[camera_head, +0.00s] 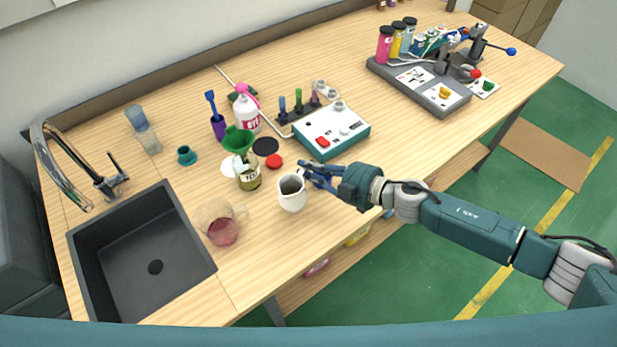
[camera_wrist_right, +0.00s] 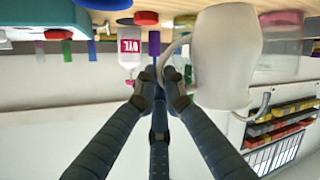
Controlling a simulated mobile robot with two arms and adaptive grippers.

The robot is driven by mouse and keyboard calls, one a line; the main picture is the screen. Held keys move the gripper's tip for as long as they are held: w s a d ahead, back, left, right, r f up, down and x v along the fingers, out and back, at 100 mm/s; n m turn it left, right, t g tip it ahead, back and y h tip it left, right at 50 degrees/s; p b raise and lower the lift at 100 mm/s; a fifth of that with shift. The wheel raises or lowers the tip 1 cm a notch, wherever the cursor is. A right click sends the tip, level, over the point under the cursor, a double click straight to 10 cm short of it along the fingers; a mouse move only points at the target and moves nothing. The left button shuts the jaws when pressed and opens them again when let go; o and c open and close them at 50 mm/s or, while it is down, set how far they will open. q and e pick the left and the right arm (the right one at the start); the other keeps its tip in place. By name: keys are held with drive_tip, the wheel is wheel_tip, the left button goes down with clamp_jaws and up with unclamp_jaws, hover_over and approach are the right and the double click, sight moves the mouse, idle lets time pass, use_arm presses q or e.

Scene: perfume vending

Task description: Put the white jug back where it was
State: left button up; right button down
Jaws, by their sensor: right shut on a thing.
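The white jug (camera_head: 292,194) is upright near the front edge of the wooden table, to the right of the sink. My right gripper (camera_head: 309,178) comes in from the right and is shut on the jug's handle. The wrist view, which is upside down, shows the jug (camera_wrist_right: 226,58) large, with its looped handle at the closed fingertips (camera_wrist_right: 162,88). I cannot tell whether the jug's base touches the table. My left gripper is not in view.
A glass pitcher of red liquid (camera_head: 222,226) stands left of the jug, beside the black sink (camera_head: 150,262). A labelled jar (camera_head: 248,175), a red lid (camera_head: 275,161) and a teal-and-white device (camera_head: 332,130) are behind it.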

wheel_tip(320, 180, down, 3)
drive_tip(key=shift+s+f+b, duration=0.1)
drive_tip(key=shift+b, duration=0.2)
drive_tip(key=c, duration=1.8)
unclamp_jaws()
drive_tip(key=shift+c, duration=0.2)
drive_tip(key=b+v, duration=0.2)
drive_tip(key=v, duration=1)
